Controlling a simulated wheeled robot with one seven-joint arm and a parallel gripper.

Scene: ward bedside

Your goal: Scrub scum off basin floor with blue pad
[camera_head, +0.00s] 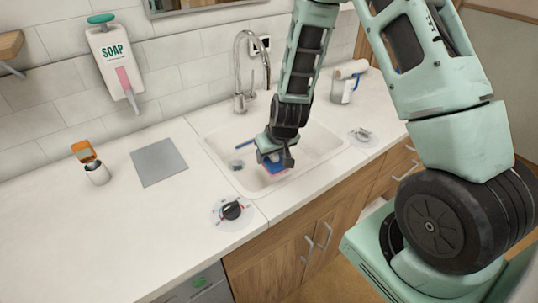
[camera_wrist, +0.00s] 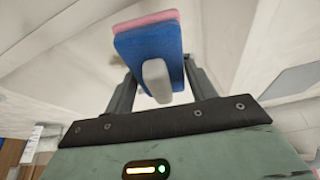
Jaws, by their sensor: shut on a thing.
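My gripper (camera_head: 276,153) is down inside the white sink basin (camera_head: 318,146), shut on the blue pad (camera_head: 274,167). In the wrist view the pad (camera_wrist: 150,52) is a blue block with a pink layer on its far side and a pale grey handle. The handle sits between the two fingers of my gripper (camera_wrist: 158,84). The pad is low over the basin floor; I cannot tell whether it touches. My gripper hides part of the floor, and I cannot make out any scum.
A chrome faucet (camera_head: 241,75) stands behind the basin. A black knob on a round plate (camera_head: 231,211) is in front. A grey square mat (camera_head: 159,162) and an orange-topped bottle (camera_head: 92,165) are at left. A clear container (camera_head: 343,88) stands behind right. The left counter is mostly clear.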

